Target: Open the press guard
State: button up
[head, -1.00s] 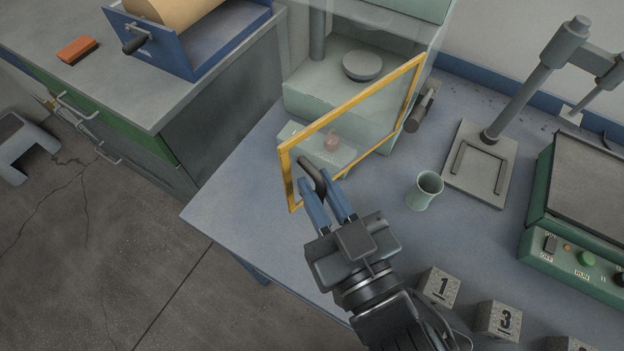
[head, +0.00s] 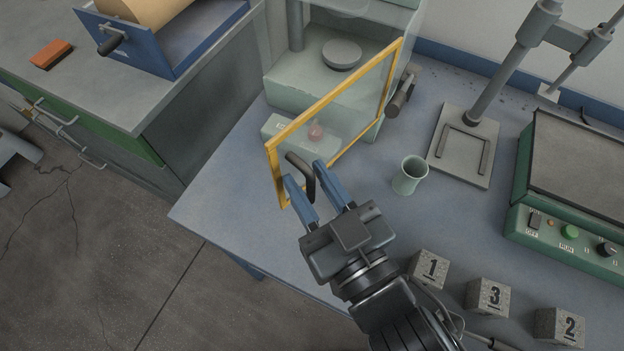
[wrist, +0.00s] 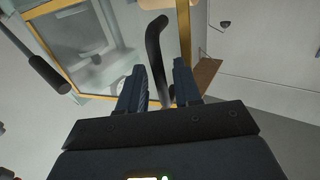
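The press (head: 300,88) is pale green, with a round plate (head: 342,54) inside. Its guard (head: 334,97) is a clear panel in a yellow frame, standing swung out at an angle from the press front. The wrist view shows the yellow frame (wrist: 186,38) too. A dark curved handle (head: 306,170) sticks out near the guard's free left edge; it also shows in the wrist view (wrist: 154,42). My gripper (head: 307,174) is open, its blue fingers on either side of the handle. In the wrist view, gaps show between the handle and both fingers.
A pale green cup (head: 410,176) stands right of my gripper. Numbered blocks (head: 430,270) lie near the bench's front edge. A grey stand (head: 462,147) and a green box with switches (head: 566,222) are on the right. Bare bench (head: 225,205) lies left of the guard.

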jog(key=b+v, duration=0.1)
jog(key=v, duration=0.6)
jog(key=shift+s+d+b, duration=0.15)
jog(key=shift+s+b, duration=0.2)
jog(key=shift+b, duration=0.05)
jog(key=shift+f, duration=0.1)
jog(key=s+d+f+m+g+h, duration=0.1)
jog(key=s+d+m+h, duration=0.4)
jog(key=s+d, duration=1)
jog(key=d+f+h, duration=0.1)
jog(key=d+h, duration=0.1)
jog(key=h, duration=0.1)
jog(key=shift+d+f+m, duration=0.2)
jog(key=shift+d+m, duration=0.05)
jog(key=shift+m, duration=0.05)
